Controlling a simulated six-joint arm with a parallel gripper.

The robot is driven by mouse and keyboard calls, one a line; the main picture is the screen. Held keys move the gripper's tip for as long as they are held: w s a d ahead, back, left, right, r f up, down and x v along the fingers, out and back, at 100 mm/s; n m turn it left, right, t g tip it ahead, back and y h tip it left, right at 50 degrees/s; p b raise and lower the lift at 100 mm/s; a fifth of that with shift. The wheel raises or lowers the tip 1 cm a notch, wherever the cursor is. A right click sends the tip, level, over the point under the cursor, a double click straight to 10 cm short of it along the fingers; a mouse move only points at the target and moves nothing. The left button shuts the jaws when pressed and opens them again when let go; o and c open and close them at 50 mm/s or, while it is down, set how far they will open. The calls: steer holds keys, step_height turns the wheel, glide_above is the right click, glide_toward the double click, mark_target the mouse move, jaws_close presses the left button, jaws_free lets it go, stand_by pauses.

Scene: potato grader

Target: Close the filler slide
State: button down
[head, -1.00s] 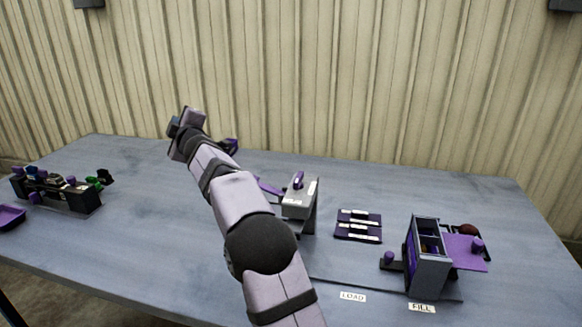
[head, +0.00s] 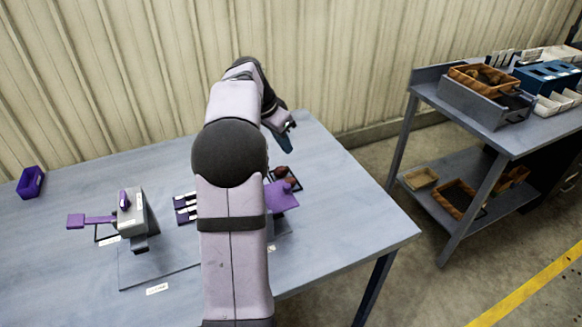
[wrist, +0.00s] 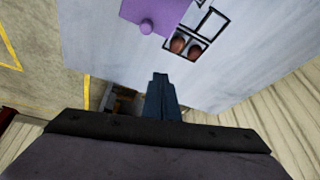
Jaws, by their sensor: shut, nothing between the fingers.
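A flat purple slide plate (head: 281,197) with a round knob sticks out to the right from behind my arm in the head view. In the wrist view the purple plate (wrist: 150,10) and its knob (wrist: 147,27) show at the top edge, partly cut off. The filler housing that it belongs to is hidden behind my arm. My gripper (head: 287,143) is beyond and above the plate, pointing down, apart from it. In the wrist view its dark fingers (wrist: 160,92) are together and empty.
Brown potatoes (wrist: 185,45) lie in a black-framed tray beside the plate. A grey unit (head: 133,212) with a purple slide, dark cards (head: 184,206) and a purple bin (head: 31,182) stand left. A separate shelf bench (head: 500,130) stands right, across a floor gap.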

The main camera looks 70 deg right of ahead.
steer(key=s+a+m+y, duration=0.1)
steer(key=s+a+m, duration=0.1)
steer(key=s, duration=0.2)
steer(key=p, duration=0.6)
glide_above(277, 195)
steer(key=s+d, duration=0.3)
steer(key=s, duration=0.1)
step_height(277, 195, down, 10)
steer(key=shift+w+r, duration=0.2)
steer(key=shift+d+b, duration=0.1)
steer(key=shift+b, duration=0.2)
steer(key=shift+w+a+f+b, duration=0.1)
steer(key=shift+w+a+b, duration=0.1)
steer(key=shift+w+b, duration=0.1)
steer(key=w+a+b, duration=0.3)
steer(key=w+a, duration=0.1)
steer(key=shift+a, duration=0.1)
